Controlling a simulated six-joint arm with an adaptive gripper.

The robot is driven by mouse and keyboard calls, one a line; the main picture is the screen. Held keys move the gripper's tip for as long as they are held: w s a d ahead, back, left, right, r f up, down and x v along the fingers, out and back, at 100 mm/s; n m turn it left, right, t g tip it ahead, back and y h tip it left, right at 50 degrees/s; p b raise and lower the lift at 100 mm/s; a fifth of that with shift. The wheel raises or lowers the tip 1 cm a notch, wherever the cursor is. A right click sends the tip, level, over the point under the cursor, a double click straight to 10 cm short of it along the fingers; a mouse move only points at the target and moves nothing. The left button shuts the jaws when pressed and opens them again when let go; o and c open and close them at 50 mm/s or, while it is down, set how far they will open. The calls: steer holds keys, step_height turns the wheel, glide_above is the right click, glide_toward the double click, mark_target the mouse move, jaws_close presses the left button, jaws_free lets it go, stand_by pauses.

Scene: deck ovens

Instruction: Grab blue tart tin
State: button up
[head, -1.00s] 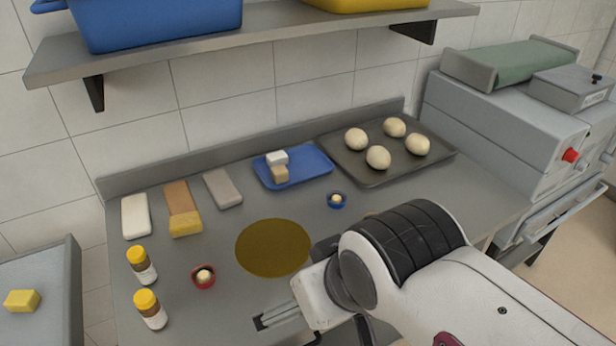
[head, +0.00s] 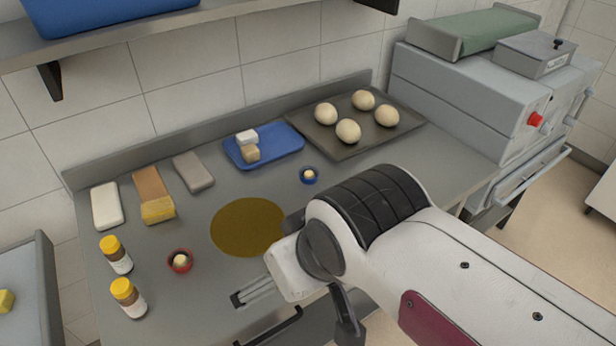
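The blue tart tin (head: 309,176) is a small round tin with a pale lump inside. It sits on the grey worktop in front of the dark baking tray. My gripper (head: 238,299) is low in the head view, near the worktop's front edge. It points left, to the left of and nearer than the blue tin, and is well apart from it. Its fingers show only from the side, so their opening is unclear. No object shows at the fingertips. A red tart tin (head: 180,261), also with a pale lump inside, sits to the left of my gripper.
A blue tray (head: 287,146) with two blocks and a dark tray (head: 388,137) with several dough balls lie behind the tin. A flat brown disc (head: 248,227) lies on the worktop (head: 215,200). A shelf (head: 240,12) hangs above.

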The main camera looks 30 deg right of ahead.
stand_by(0.3)
steer(key=c, duration=1.2)
steer(key=shift+c, duration=0.2)
steer(key=w+d+m, duration=0.1)
steer(key=w+d, duration=0.2)
steer(key=w, duration=0.3)
steer(key=w+d+f+h, duration=0.1)
steer(key=w+d, duration=0.2)
steer(key=w, duration=0.4)
steer(key=w+d+m, duration=0.1)
steer(key=w+d, duration=0.3)
steer(key=w, duration=0.2)
steer(key=w+d+f+m+h, duration=0.1)
steer(key=w+d+f+m, duration=0.1)
steer(key=w+d+f, duration=1)
steer(key=d, duration=0.3)
steer(key=shift+d+m, duration=0.15)
steer(key=shift+m, duration=0.15)
steer(key=shift+f, duration=0.1)
